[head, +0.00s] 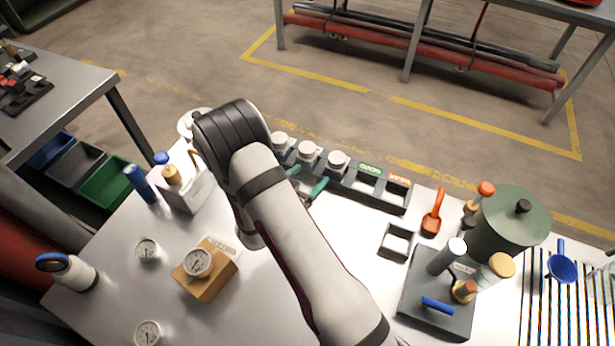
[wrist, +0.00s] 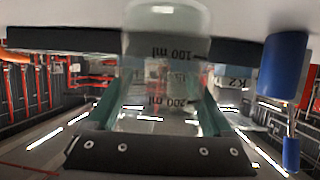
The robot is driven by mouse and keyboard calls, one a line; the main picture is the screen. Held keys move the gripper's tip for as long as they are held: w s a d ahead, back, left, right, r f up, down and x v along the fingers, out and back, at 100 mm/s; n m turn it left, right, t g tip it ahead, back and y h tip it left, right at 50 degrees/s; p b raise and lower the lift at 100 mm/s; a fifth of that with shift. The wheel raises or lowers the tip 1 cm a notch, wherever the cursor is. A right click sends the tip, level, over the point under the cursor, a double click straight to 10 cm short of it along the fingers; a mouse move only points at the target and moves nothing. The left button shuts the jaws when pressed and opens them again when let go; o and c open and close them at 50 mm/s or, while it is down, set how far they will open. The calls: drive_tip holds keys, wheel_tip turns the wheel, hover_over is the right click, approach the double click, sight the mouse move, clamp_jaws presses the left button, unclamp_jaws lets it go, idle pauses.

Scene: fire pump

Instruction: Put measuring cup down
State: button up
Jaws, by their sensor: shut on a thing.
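The measuring cup (wrist: 166,50) is clear, with dark 100 ml and 200 ml marks, and fills the upper middle of the wrist view. My gripper (wrist: 160,92) has green fingers on both sides of it and is shut on it. In the head view my gripper (head: 307,184) shows only as bits of green finger beside my arm, near the dark rack. The cup is mostly or wholly hidden there by my arm. I cannot tell whether its base touches anything.
The dark rack (head: 388,196) holds several round fittings, with labelled slots at its right end. A small open square tray (head: 396,242), an orange scoop (head: 433,214) and a green pot (head: 507,226) stand to the right. Gauges and a wooden block (head: 212,277) are left.

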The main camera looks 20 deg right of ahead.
drive_tip(key=shift+f, duration=0.15)
drive_tip(key=o, duration=1.1)
